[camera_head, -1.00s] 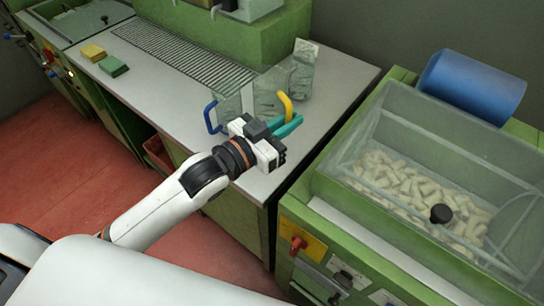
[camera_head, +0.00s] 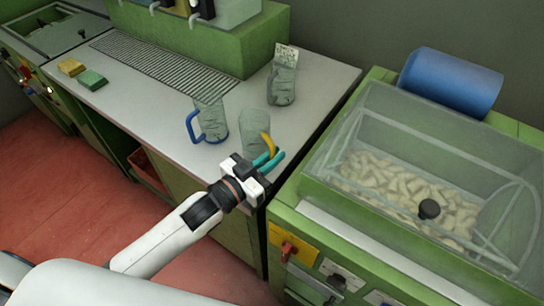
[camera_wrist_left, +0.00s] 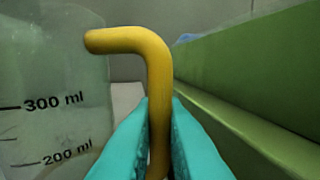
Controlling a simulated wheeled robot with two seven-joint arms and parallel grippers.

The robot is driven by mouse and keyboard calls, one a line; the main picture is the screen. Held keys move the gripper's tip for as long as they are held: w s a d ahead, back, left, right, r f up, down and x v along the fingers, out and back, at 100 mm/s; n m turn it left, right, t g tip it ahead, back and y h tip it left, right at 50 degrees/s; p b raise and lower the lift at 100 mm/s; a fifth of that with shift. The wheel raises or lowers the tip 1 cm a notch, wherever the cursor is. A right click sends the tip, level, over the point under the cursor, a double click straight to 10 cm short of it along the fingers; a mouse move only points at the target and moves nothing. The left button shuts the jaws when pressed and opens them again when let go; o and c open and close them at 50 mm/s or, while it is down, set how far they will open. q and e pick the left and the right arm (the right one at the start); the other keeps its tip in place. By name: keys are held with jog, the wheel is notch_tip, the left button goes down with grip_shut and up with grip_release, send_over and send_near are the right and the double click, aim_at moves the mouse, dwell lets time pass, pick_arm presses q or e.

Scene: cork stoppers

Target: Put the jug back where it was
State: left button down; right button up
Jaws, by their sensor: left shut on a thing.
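The jug with the yellow handle (camera_head: 254,122) is clear and greenish, near the front right part of the grey counter (camera_head: 180,115). My left gripper (camera_head: 267,160) has teal fingers shut on its yellow handle. In the left wrist view the handle (camera_wrist_left: 156,80) stands between the fingers (camera_wrist_left: 158,135). The jug wall (camera_wrist_left: 50,80) there, marked 300 ml and 200 ml, looks upright. I cannot tell whether its base touches the counter. A jug with a blue handle (camera_head: 211,116) stands to its left. My right gripper is not in view.
A clear vessel with a label (camera_head: 283,82) stands behind, near the wall. A metal grille (camera_head: 165,60) and yellow and green sponges (camera_head: 92,79) lie left. A green machine with a clear-covered bin of corks (camera_head: 400,185) is to the right.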

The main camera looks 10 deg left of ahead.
pick_arm(q)
jog(key=shift+f, duration=0.1)
jog(key=c, duration=1.5)
grip_release()
jog(key=shift+s+a, duration=0.1)
jog(key=shift+s, duration=0.1)
jog(key=b+v, duration=0.1)
jog(key=v, duration=1)
jog(key=shift+s+a+b, duration=0.2)
jog(key=shift+s+b, duration=0.05)
jog(key=shift+b, duration=0.05)
